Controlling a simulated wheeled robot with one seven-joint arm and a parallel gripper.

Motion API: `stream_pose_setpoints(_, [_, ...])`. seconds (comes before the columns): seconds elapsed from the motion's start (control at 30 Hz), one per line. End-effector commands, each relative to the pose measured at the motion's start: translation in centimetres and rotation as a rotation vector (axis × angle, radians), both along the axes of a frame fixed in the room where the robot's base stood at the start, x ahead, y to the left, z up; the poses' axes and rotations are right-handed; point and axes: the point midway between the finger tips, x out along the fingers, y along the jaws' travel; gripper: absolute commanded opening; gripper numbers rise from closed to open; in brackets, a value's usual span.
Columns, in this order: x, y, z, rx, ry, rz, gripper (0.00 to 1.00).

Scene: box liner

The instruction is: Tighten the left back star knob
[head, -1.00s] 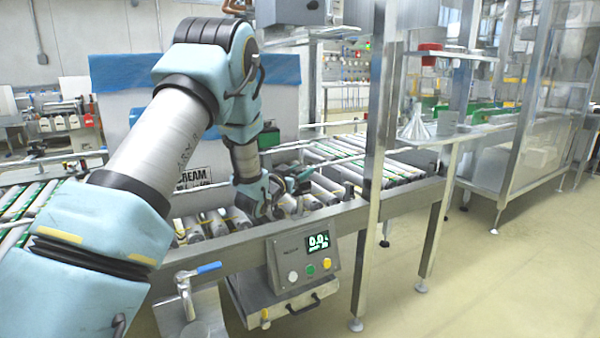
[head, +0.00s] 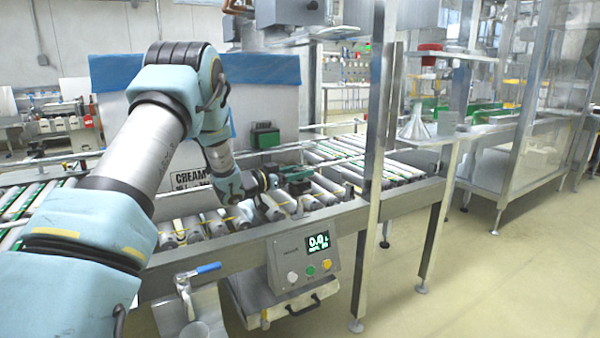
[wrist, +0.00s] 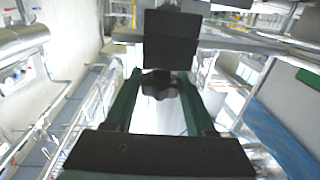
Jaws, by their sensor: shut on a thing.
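A black star knob (wrist: 160,84) with a lobed edge shows in the wrist view, between the two green fingers of my gripper (wrist: 160,95). My gripper is shut on it. In the head view my gripper (head: 298,180) is small, low over the roller conveyor and in front of the large white carton. The knob is too small to make out there, and the wrist parts crowd the spot. I cannot tell from these frames how tight the knob is.
The white carton (head: 120,112) with a blue liner (head: 118,72) over its rim stands behind my arm. A steel post (head: 375,150) rises to the right of my gripper. A control box (head: 303,258) hangs in front of the conveyor (head: 240,240).

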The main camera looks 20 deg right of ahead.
Motion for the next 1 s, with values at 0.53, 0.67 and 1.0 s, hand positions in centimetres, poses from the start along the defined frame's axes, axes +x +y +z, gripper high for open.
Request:
stream_pose_setpoints(0.53, [-0.01,0.0,0.0,-0.001,0.001,-0.129,0.0])
stream_pose_setpoints(0.67, [-0.01,-0.01,0.0,-0.001,0.001,-0.129,0.0])
stream_pose_setpoints(1.0, [-0.01,-0.02,0.01,-0.001,0.0,-0.128,0.8])
